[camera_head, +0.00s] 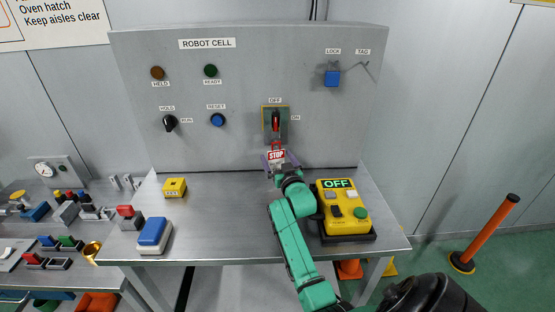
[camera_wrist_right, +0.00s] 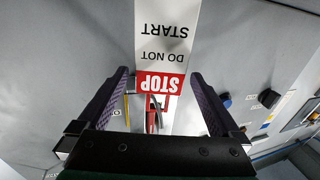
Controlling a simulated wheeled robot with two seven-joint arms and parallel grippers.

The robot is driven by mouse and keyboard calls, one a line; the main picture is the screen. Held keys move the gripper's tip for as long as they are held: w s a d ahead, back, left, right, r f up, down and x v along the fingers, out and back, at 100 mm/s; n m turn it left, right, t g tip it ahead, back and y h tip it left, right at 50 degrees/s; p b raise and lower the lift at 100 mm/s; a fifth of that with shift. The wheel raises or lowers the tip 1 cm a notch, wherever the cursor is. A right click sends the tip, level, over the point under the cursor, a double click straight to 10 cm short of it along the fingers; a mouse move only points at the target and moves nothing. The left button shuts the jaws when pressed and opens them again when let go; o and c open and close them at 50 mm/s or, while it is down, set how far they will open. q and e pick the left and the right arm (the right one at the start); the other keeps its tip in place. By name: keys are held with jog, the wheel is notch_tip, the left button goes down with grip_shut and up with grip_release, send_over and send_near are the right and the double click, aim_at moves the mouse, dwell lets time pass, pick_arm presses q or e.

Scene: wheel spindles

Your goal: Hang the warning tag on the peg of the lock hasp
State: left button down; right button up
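The red and white warning tag (camera_head: 276,155) shows just below the red lock hasp (camera_head: 276,143) at the OFF switch on the panel. In the right wrist view the tag (camera_wrist_right: 165,60) reads upside down, its STOP end beside red hasp parts (camera_wrist_right: 152,117). I cannot tell whether its hole is around the peg. My right gripper (camera_head: 278,162) is at the tag, with its purple fingers spread on either side of it. In the wrist view the fingers (camera_wrist_right: 161,80) stand wide apart, the tag showing between their tips. My left gripper is not in view.
A blue padlock (camera_head: 332,79) hangs under LOCK; an empty bracket (camera_head: 366,69) is under TAG. On the bench (camera_head: 215,235) are a yellow OFF box (camera_head: 345,226), a yellow block (camera_head: 174,187) and a blue-topped block (camera_head: 153,232). The bench's middle left is clear.

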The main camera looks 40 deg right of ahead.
jog(key=b+v, duration=0.2)
jog(key=v, duration=1.2)
jog(key=shift+s+a, duration=0.15)
jog(key=shift+s, duration=0.1)
jog(key=shift+f, duration=0.1)
